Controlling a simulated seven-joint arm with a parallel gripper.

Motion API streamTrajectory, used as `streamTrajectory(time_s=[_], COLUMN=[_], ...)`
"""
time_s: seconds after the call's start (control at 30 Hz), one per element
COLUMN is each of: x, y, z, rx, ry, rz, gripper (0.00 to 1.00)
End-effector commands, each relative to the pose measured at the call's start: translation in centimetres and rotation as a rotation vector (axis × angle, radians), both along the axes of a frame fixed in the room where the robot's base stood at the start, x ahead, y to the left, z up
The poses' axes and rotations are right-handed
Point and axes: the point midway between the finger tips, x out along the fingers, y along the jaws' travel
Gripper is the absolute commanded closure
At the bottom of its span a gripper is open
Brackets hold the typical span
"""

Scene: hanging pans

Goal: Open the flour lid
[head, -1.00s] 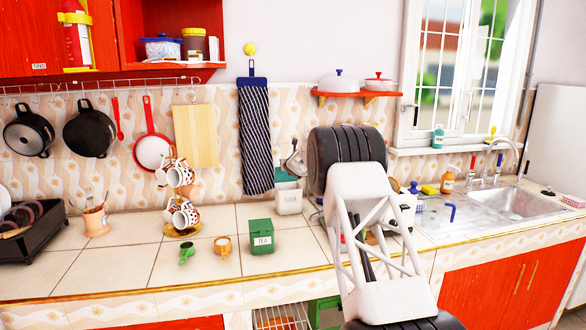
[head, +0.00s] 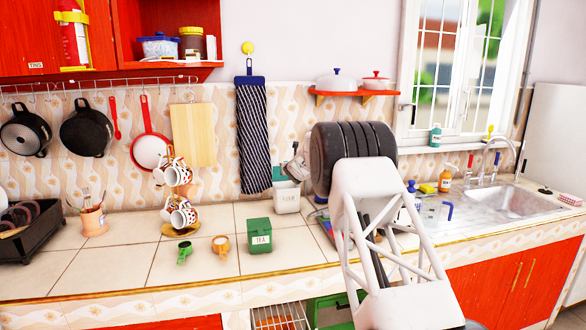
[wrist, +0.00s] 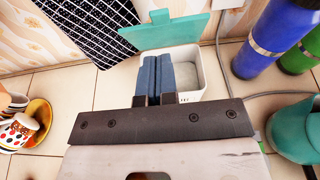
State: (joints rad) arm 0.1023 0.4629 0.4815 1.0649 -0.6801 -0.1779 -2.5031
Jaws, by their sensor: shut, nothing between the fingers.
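The flour box (head: 286,199) is a white tub against the back wall, right of the striped towel. Its teal-green lid (wrist: 160,36) stands raised at the back edge in the wrist view, and the inside of the tub (wrist: 189,76) shows with pale contents. In the head view the lid (head: 280,176) is partly visible behind my gripper. My gripper (wrist: 156,66) is shut and empty, its blue fingers over the tub's left part in front of the raised lid. I cannot tell whether the fingers touch the lid or rim. My gripper also shows above the tub in the head view (head: 293,174).
A green tea box (head: 260,235), a green cup (head: 184,252) and an orange cup (head: 220,245) stand in front. A mug tree (head: 179,205) stands left. Blue (wrist: 276,38) and green bottles stand close right of the tub. The front left counter is fairly clear.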

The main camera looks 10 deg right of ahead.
Motion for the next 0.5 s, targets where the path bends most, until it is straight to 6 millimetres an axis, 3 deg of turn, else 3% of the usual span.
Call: streamTrajectory(time_s=[0.5], x=[-3.6], y=[0.0], z=[1.5], rx=[-0.001], ry=[0.000], rz=[0.000], gripper=[1.00])
